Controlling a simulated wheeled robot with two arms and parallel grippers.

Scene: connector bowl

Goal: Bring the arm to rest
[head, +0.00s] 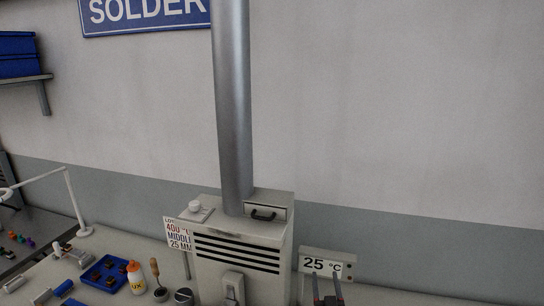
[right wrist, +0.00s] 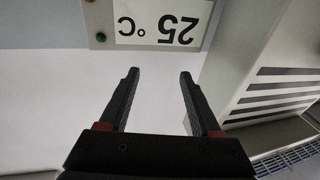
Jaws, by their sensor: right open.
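My right gripper (head: 326,278) is at the bottom edge of the head view, just in front of the 25 °C display (head: 322,265). In the right wrist view the two dark fingers of this gripper (right wrist: 159,73) are spread apart with nothing between them. The display (right wrist: 160,22) shows upside down beyond the fingertips, and I see no contact with it. Most of my right arm is out of the head view. My left gripper is in neither view.
A slotted grey cabinet (head: 237,255) with a metal duct (head: 233,110) stands left of the gripper; it also shows in the right wrist view (right wrist: 262,85). A blue tray (head: 87,275), a glue bottle (head: 136,278) and a lamp (head: 72,200) are farther left. The right side looks clear.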

